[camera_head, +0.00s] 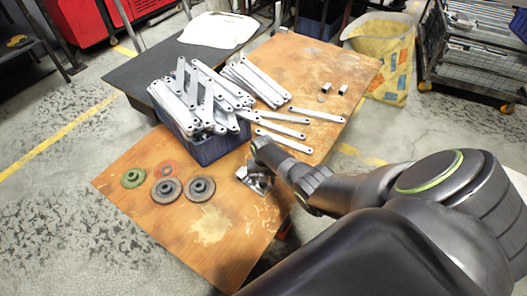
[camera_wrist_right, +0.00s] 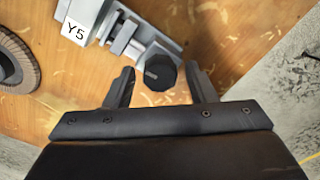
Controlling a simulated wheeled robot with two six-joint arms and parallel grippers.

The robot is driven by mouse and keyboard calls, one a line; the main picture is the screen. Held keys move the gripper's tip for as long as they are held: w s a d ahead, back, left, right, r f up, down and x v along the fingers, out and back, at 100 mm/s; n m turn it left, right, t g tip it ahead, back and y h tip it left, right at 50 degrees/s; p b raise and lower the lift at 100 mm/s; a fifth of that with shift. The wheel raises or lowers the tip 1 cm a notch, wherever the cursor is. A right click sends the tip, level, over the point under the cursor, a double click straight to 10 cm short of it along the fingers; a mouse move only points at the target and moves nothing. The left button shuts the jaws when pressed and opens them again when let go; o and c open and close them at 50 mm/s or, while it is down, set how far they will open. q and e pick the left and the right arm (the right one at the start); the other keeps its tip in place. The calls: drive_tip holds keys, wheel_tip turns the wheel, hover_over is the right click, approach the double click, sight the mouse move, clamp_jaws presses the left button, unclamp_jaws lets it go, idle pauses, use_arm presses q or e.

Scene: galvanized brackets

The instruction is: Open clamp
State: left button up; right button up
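The clamp (camera_wrist_right: 130,32) is a grey metal vise-like device with a white label reading "Y5" (camera_wrist_right: 76,31). A dark round knob (camera_wrist_right: 160,72) sits at its near end. In the head view the clamp (camera_head: 252,180) lies on the wooden table, partly covered by my right arm. My right gripper (camera_wrist_right: 162,84) is open, with one finger on each side of the knob and visible gaps to both. In the head view my right gripper is mostly hidden by its own wrist. My left gripper is not in view.
A blue crate (camera_head: 205,150) heaped with galvanized brackets (camera_head: 190,88) stands behind the clamp. Several loose brackets (camera_head: 285,142) lie to its right. Grinding discs (camera_head: 166,189) lie to the left.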

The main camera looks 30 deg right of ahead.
idle(0.5)
drive_tip(key=m, duration=0.4)
drive_tip(key=shift+p, duration=0.3)
drive_tip(key=m, duration=0.4)
drive_tip(key=shift+m, duration=0.4)
drive_tip(key=m+p, duration=0.1)
drive_tip(key=m, duration=0.3)
drive_tip(key=shift+m, duration=2.6)
drive_tip(key=shift+c, duration=0.2)
drive_tip(key=c, duration=0.9)
drive_tip(key=shift+o, duration=0.2)
